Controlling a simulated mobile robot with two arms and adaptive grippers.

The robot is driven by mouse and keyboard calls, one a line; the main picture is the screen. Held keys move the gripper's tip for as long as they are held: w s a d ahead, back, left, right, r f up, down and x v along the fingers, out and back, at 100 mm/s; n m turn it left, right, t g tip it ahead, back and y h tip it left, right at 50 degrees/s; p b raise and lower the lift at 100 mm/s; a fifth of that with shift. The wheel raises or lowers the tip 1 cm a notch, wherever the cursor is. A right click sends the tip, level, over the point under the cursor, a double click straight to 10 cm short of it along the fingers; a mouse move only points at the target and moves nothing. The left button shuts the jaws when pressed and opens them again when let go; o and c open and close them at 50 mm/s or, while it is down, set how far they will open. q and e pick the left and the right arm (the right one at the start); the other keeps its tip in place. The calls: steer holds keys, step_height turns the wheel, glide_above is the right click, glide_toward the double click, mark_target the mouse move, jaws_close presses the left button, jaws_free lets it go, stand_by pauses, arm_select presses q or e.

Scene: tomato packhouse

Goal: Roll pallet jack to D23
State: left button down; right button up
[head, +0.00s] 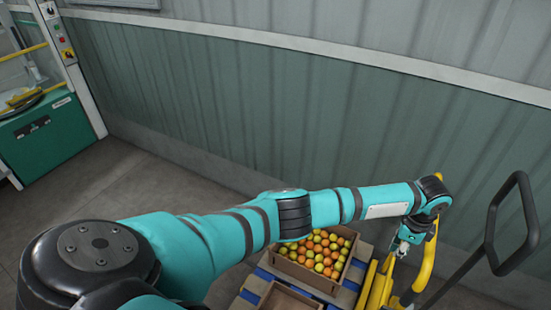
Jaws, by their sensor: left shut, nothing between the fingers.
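The pallet jack (423,268) is at the lower right, with yellow parts and a dark looped handle (490,223) rising on a tilted shaft. Its lower parts run out of the picture. My left arm reaches across the view from the lower left. My left gripper (401,250) points down beside the jack's yellow parts, shut and empty. I cannot tell whether it touches them. My right gripper is not in view. No D23 marking shows.
A pallet (350,288) with blue parts bears a cardboard box (326,283) of orange, yellow and green tomatoes. A corrugated wall (330,130) runs behind. A green machine (45,145) stands at the far left. Grey floor (140,185) lies clear between machine and arm.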

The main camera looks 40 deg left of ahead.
arm_select(q)
step_height(320, 180, up, 7)
steer(key=p, duration=0.4)
steer(key=shift+p, duration=0.3)
